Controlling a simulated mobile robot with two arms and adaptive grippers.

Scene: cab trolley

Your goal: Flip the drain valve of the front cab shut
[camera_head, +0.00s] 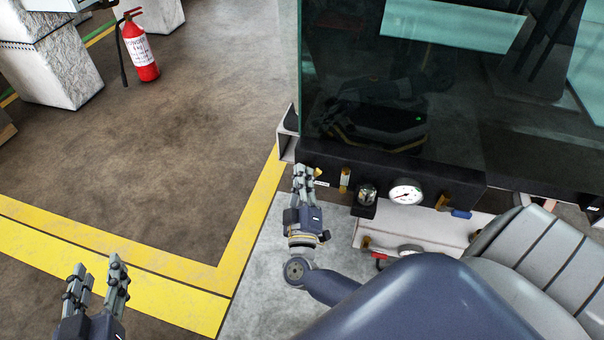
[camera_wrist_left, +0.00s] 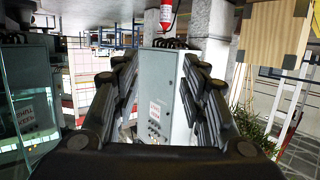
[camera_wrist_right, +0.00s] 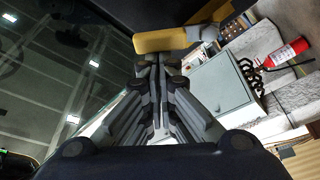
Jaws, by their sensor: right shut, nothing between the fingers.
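The dark panel of the front cab (camera_head: 400,168) carries several fittings below the glass. A small yellow part (camera_head: 318,172) sticks out just right of my right gripper's fingertips; I cannot tell for sure whether it is the drain valve's lever. A yellow piece (camera_wrist_right: 165,40) shows in the right wrist view just beyond the fingertips; contact is unclear. My right gripper (camera_head: 303,172) is shut and empty at the panel's left end, and its fingers (camera_wrist_right: 155,70) partly hide what is there. My left gripper (camera_head: 98,268) is open and empty at the lower left, far from the cab.
A brass fitting (camera_head: 344,180), a dark domed fitting (camera_head: 366,195) and a round gauge (camera_head: 405,193) sit to the right. A fire extinguisher (camera_head: 139,48) stands far left. The floor between is clear.

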